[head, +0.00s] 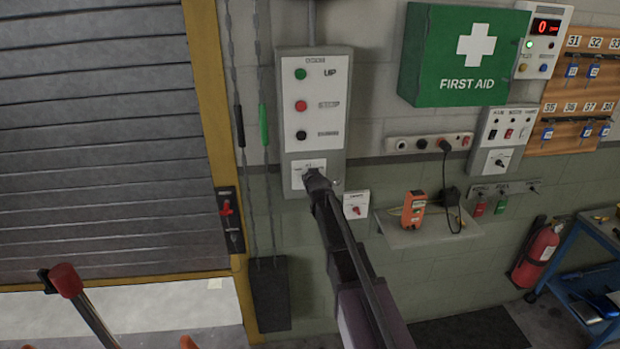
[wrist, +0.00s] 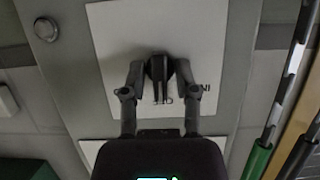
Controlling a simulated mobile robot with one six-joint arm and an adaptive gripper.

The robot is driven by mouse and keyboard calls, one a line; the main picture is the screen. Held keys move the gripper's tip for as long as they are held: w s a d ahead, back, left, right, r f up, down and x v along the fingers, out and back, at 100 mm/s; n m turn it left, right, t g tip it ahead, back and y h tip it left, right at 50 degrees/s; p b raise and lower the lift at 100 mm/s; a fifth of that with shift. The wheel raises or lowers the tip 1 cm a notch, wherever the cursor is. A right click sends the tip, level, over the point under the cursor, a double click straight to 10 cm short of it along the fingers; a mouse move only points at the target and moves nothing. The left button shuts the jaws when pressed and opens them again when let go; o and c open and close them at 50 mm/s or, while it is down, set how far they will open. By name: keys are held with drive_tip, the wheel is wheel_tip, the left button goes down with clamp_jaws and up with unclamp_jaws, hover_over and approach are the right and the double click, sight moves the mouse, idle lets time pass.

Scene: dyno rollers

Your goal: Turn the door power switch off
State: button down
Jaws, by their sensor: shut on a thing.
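The door control box (head: 325,120) hangs on the wall right of the roller door, with green, red and black buttons. A white switch plate (head: 301,168) is at its lower end and also shows in the wrist view (wrist: 120,35). A black rotary knob (wrist: 158,66) stands out from this plate. My gripper (head: 317,182) reaches the plate in the head view and hides most of the knob there. In the wrist view my gripper (wrist: 158,76) is shut on the knob, one finger on each side. The plate's lettering is partly covered, so the setting is unclear.
Hanging cords with a black grip (head: 239,126) and a green grip (head: 264,125) run left of the box. A small white switch with a red knob (head: 356,206) is just right of my gripper. A shelf (head: 400,239) with an orange device (head: 414,209) is further right.

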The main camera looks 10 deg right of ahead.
idle(0.5)
drive_tip(key=c, duration=0.7)
unclamp_jaws()
drive_tip(key=shift+m, duration=0.3)
